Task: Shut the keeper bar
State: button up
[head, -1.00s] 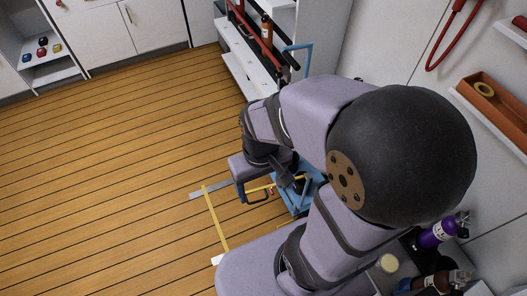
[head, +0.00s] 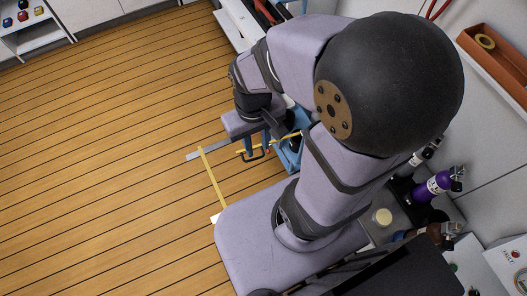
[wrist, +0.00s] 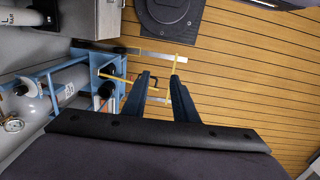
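The keeper bar appears to be the thin yellow bar with a dark handle, sticking out from a blue rack; it shows in the head view (head: 246,151) and left of my fingers in the wrist view (wrist: 111,77). The blue rack (wrist: 85,60) holds a grey cylinder (wrist: 62,84) lying on its side in the wrist picture. My gripper (wrist: 160,75) is open, with two dark blue fingers apart and nothing clearly between them. The dark handle (wrist: 122,90) is close beside the left finger; whether they touch is unclear. My arm partly hides the rack in the head view.
A yellow strip (head: 211,178) and a grey strip (head: 206,152) lie on the plank floor. Purple bottle (head: 438,184) and other bottles stand at the right. An orange tray (head: 502,62) is on the wall.

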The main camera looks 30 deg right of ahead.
notch_tip(320, 180, down, 11)
jog(key=n+g+h+b, duration=0.2)
jog(key=g+h+b, duration=0.1)
jog(key=b, duration=0.5)
jog(key=n+t+h+b, duration=0.7)
jog(key=h+b, duration=0.5)
jog(key=b, duration=0.6)
send_near(255, 159)
jog(key=d, duration=0.2)
jog(key=shift+w+f+x, duration=0.15)
jog(key=shift+f+x, duration=0.05)
jog(key=shift+x, duration=1.85)
jog(key=shift+w+f+x, duration=0.1)
jog(key=shift+f+x, duration=0.1)
jog(key=shift+x, duration=1.8)
jog(key=shift+a, duration=0.15)
grip_shut()
